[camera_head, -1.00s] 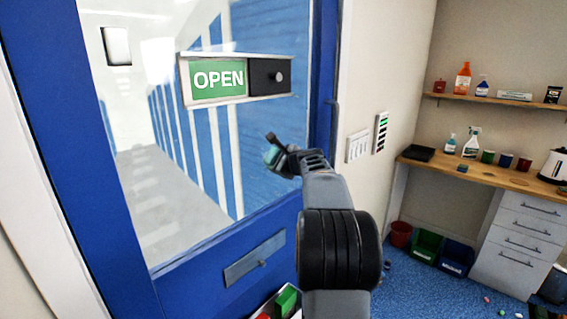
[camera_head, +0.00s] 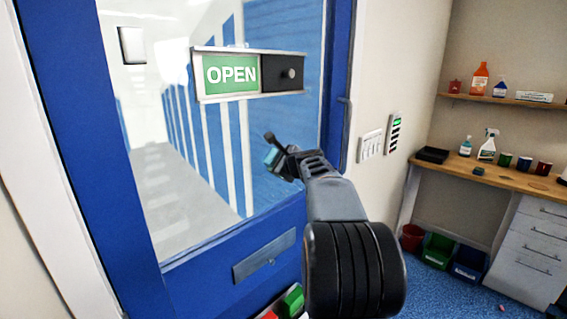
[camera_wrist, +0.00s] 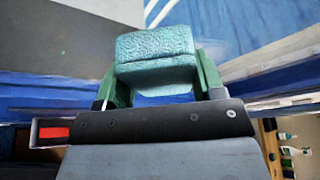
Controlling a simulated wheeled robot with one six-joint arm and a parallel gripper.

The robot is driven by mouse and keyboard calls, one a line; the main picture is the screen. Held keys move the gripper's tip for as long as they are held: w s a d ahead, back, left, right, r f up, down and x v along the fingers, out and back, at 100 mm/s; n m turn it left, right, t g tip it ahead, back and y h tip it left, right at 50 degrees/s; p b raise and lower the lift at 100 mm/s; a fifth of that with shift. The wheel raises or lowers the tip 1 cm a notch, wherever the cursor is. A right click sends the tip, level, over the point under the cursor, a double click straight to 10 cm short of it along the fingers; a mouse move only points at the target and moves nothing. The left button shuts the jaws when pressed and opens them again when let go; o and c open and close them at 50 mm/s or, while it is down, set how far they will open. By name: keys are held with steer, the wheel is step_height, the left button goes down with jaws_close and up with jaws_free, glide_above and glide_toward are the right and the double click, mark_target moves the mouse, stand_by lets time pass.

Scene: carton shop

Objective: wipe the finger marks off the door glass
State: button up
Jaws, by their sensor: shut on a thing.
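The door glass (camera_head: 185,150) fills the upper part of a blue door (camera_head: 110,215) at the left of the head view. Whitish smudges show faintly just above the sign; I cannot tell whether they are finger marks. My gripper (camera_head: 272,152) is in front of the lower right part of the glass. In the wrist view my gripper (camera_wrist: 155,85) is shut on a teal, textured cloth or sponge (camera_wrist: 155,45), held between its green fingers. The teal piece also shows small in the head view (camera_head: 270,156). I cannot tell whether it touches the glass.
A green OPEN sign (camera_head: 231,75) with a black slider panel (camera_head: 283,73) is mounted across the glass. A door handle (camera_head: 345,125) is at the right edge. A mail slot (camera_head: 264,257) is below. A workbench (camera_head: 500,173) with bottles and bins stands right.

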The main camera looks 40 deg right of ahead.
steer(key=shift+r+p, duration=0.55)
steer(key=shift+r, duration=0.35)
steer(key=shift+w+d+f, duration=0.1)
steer(key=shift+w+d, duration=0.05)
steer(key=shift+d, duration=0.8)
steer(key=shift+w+d+f, duration=0.1)
steer(key=shift+w+d, duration=0.05)
steer(key=shift+d, duration=0.8)
steer(key=d+p, duration=0.1)
steer(key=d, duration=0.1)
steer(key=d+p, duration=0.1)
steer(key=d, duration=0.1)
steer(key=shift+w+r, duration=0.1)
steer(key=shift+w, duration=0.3)
steer(key=shift+s, duration=0.1)
steer(key=shift+s+d+b, duration=0.15)
steer(key=shift+s+b, duration=0.3)
steer(key=shift+s, duration=0.5)
steer(key=shift+s+d+b, duration=0.2)
steer(key=shift+s+b, duration=0.3)
steer(key=shift+s, duration=0.4)
steer(key=shift+s+d+b, duration=0.15)
steer(key=shift+s+b, duration=0.3)
steer(key=shift+s, duration=0.5)
